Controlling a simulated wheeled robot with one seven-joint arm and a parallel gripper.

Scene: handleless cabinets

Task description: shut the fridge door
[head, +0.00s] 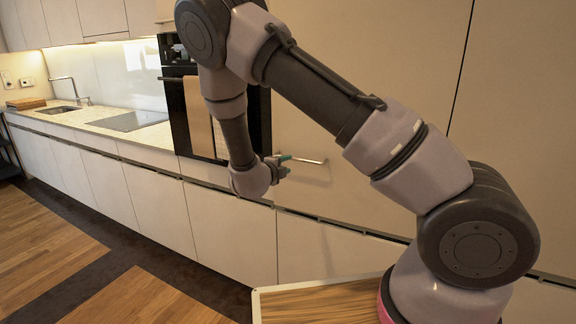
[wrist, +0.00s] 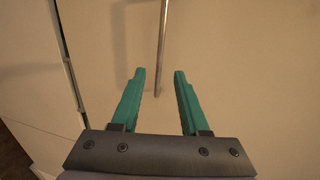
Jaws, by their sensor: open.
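A pale, flat cabinet panel (head: 350,110) with a thin metal bar handle (head: 312,161) stands behind my arm in the head view; I take it to be the fridge door. It looks almost flush with its neighbours, and I cannot tell whether it stands slightly ajar. My gripper (head: 284,159) is at the left end of the handle. In the wrist view my gripper (wrist: 159,73) is open, with teal fingers facing the panel (wrist: 245,70). The bar handle (wrist: 162,40) runs down the picture, its end appearing between the fingers. Contact is not clear.
A dark seam (wrist: 68,55) runs along the panel's left side in the wrist view. A black built-in oven (head: 180,110) with a hanging towel (head: 198,115) is left of my gripper. A counter with hob (head: 125,121) and sink lies further left. The wooden floor (head: 40,240) is clear at left.

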